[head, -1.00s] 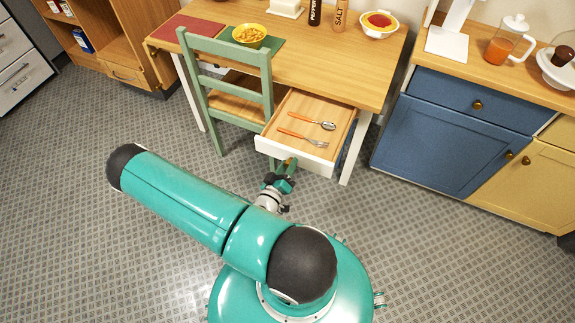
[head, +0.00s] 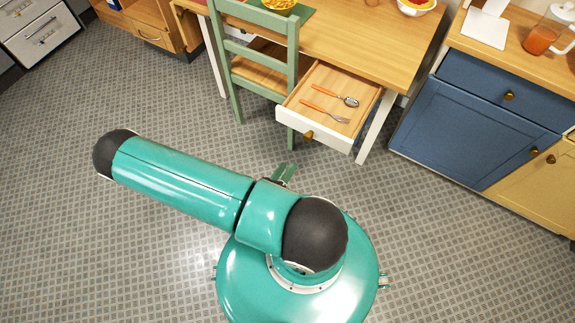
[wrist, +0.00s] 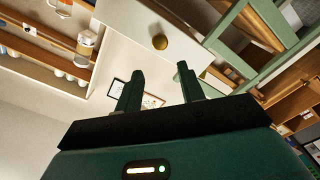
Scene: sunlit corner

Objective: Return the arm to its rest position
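My gripper (head: 284,174) shows just past my folded arm in the head view, short of the open drawer and apart from it. In the wrist view my gripper (wrist: 158,88) has its two fingers spread with nothing between them. The open drawer (head: 335,137) holds a spoon and a fork with orange handles. Its brass knob (head: 308,135) also shows in the wrist view (wrist: 160,42), beyond the fingertips. Most of my wrist is hidden behind my arm in the head view.
A green chair (head: 262,60) stands left of the drawer at the wooden table (head: 350,38). A blue cabinet (head: 455,125) is at the right. The tiled floor (head: 60,230) around my body is clear on the left.

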